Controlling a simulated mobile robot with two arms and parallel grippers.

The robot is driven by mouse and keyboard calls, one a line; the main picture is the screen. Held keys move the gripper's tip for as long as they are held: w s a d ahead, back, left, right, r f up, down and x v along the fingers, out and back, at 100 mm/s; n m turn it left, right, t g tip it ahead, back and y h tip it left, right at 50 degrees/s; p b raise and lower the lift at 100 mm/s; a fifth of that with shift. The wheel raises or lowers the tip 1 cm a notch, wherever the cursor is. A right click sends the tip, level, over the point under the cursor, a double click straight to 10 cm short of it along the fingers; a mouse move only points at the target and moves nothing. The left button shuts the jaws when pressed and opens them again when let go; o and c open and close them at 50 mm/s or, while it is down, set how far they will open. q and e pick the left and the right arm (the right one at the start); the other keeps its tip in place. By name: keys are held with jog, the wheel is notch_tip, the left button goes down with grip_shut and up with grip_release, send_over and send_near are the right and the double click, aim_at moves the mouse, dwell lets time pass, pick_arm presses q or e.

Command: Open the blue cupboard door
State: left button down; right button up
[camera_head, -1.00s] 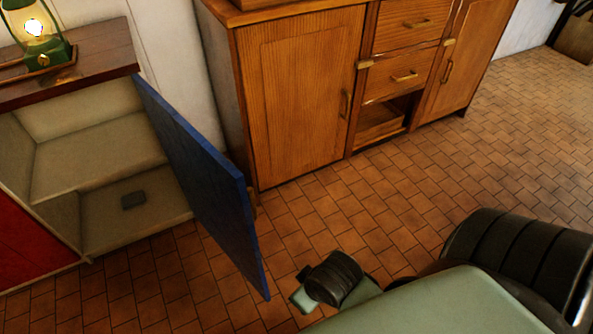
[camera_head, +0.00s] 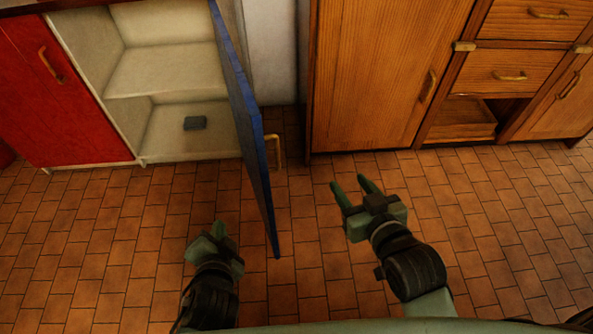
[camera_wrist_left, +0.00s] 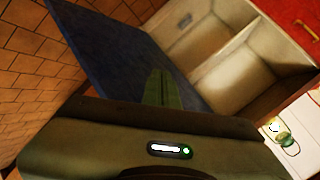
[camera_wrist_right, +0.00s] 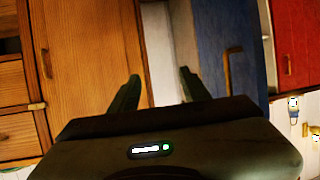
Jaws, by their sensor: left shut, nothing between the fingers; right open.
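The blue cupboard door (camera_head: 248,130) stands wide open in the head view, swung out toward me and seen nearly edge-on. Its brass handle (camera_head: 277,150) is on its right face. My left gripper (camera_head: 219,229) is shut and empty, left of the door and in front of the opening. My right gripper (camera_head: 352,188) is open and empty, right of the door and apart from the handle. The right wrist view shows the blue door (camera_wrist_right: 222,50) and handle beyond the fingers.
A red door (camera_head: 48,90) is closed left of the opening. A wooden cabinet (camera_head: 385,80) with doors and drawers stands to the right. The tiled floor (camera_head: 310,270) between the arms and cabinets is clear. A lantern (camera_wrist_left: 282,135) shows in the left wrist view.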

pick_arm(q)
jog(key=w+d+r+m+t+h+b, duration=0.1)
jog(key=d+r+m+t+h+b, duration=0.45)
jog(key=d+m, duration=0.9)
pick_arm(e)
notch_tip(320, 180, up, 16)
jog(key=a+t+y+p, duration=0.1)
jog(key=a+t+y, duration=0.15)
jog(key=t, duration=0.65)
pick_arm(q)
jog(key=w+d+r+n+h+p, duration=0.1)
jog(key=w+r+n, duration=0.1)
jog(key=w, duration=0.7)
jog(key=shift+r+n+t+p, duration=0.35)
pick_arm(e)
notch_tip(320, 180, down, 6)
jog(key=w+d+g, duration=0.1)
jog(key=g, duration=0.2)
jog(key=shift+d+g+h, duration=0.25)
jog(key=shift+g+h, duration=0.1)
jog(key=shift+g, duration=0.05)
jog(key=shift+r, duration=0.1)
